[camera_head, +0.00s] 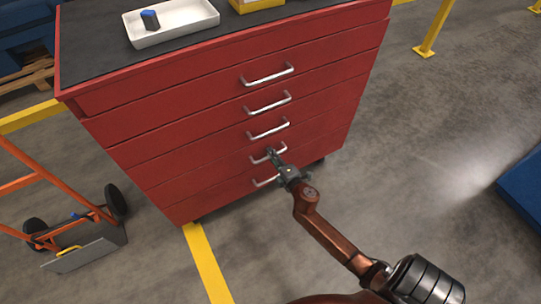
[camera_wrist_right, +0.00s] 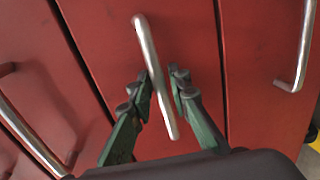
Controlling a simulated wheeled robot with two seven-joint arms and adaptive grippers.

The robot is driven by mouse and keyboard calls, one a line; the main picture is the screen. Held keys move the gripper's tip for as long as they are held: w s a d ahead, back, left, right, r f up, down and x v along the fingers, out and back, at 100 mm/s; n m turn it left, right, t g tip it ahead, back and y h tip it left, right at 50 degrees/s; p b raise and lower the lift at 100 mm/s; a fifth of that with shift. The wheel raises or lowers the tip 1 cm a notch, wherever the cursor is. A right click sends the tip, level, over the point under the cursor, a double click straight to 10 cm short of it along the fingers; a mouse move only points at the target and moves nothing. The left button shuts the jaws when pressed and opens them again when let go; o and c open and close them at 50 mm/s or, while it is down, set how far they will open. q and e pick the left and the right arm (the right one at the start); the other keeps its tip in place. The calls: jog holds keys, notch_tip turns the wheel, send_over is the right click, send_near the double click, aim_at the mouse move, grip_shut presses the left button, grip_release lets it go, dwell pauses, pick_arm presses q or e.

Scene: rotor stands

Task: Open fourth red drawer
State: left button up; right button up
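The red drawer cabinet (camera_head: 225,120) has several stacked drawers with silver bar handles. The fourth drawer from the top (camera_head: 215,172) looks closed, flush with the others. Its handle (camera_head: 257,160) is partly hidden by my right gripper (camera_head: 273,157). In the right wrist view, this handle (camera_wrist_right: 150,62) runs between the two fingers of my right gripper (camera_wrist_right: 160,95). The fingers are open, one on each side of the bar, with a gap visible on both sides. My left gripper is not in view.
The third handle (camera_head: 268,130) is just above and the bottom handle (camera_head: 266,181) just below my right gripper. A white tray (camera_head: 172,22) stands on the cabinet top. An orange hand truck (camera_head: 45,175) is at the left. The floor in front is mostly clear.

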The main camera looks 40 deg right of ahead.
jog(key=shift+c, duration=0.4)
grip_shut()
